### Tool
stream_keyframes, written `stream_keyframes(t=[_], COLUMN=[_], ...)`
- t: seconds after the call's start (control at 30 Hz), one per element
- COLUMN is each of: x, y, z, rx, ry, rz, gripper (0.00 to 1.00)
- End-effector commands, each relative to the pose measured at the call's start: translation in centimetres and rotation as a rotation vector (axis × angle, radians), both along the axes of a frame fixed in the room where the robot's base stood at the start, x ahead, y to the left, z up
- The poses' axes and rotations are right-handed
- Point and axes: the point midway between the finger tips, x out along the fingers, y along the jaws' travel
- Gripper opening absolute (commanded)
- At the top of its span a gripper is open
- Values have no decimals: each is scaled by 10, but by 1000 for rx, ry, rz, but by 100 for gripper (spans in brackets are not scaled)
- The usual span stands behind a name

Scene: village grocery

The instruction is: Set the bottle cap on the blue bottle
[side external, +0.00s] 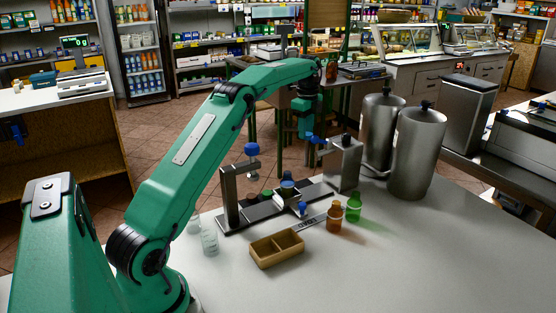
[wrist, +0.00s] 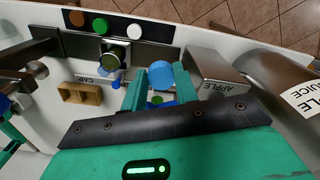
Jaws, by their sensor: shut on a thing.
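My gripper (side external: 309,134) is raised above the back right part of the counter, near the steel box. It is shut on a small blue bottle cap (side external: 315,140). The blue bottle (side external: 287,184) appears to stand in the dark holder in the middle of the counter, to the left of and below my gripper. It also shows from above in the wrist view (wrist: 111,62). The cap and the bottle are apart.
A brown two-compartment tray (side external: 264,256) lies in front. An amber bottle (side external: 333,220) and a green bottle (side external: 353,209) stand right of the holder. A blue-knobbed post (side external: 229,197), a steel box (side external: 344,166) and tall steel canisters (side external: 417,155) are obstacles. The counter's front right is clear.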

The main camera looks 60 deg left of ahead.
Motion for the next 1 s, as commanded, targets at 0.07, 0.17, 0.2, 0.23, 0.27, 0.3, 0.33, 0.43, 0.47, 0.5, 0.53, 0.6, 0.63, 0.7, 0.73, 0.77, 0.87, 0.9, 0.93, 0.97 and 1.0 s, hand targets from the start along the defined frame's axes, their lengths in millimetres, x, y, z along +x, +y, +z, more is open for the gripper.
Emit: stream_keyframes(t=[0.07,0.17,0.2,0.23,0.27,0.3,0.33,0.43,0.47,0.5,0.53,0.6,0.63,0.7,0.73,0.77,0.87,0.9,0.93,0.97,1.0], x=[0,-1,-2,-3,-4,-5,-6,-11,-13,-16,-18,-23,-25,-30,-33,-35,-44,-47,-50,-53,-58], y=[0,-1,-1,-1,-2,-3,-3,-6,-7,-8,-9,-11,-13,-15,-16,-18,-22,-24,-25,-27,-29], z=[0,1,1,1,1,1,1,2,2,2,2,2,2,2,2,2,1,1,0,0,0], rx=[0,0,0,0,0,0,0,0,0,0,-1,0,-1,0,0,0,0,-1,0,-1,-1], ry=[0,-1,-1,0,0,-1,0,1,0,0,2,0,2,1,1,1,1,2,1,2,2], rz=[0,0,0,0,0,0,0,0,0,0,0,0,0,0,0,0,0,0,0,0,0], gripper=[9,9,9,9,9,9,9,9,9,9,9,9,9,9,9,9,9,9,9,9,9])
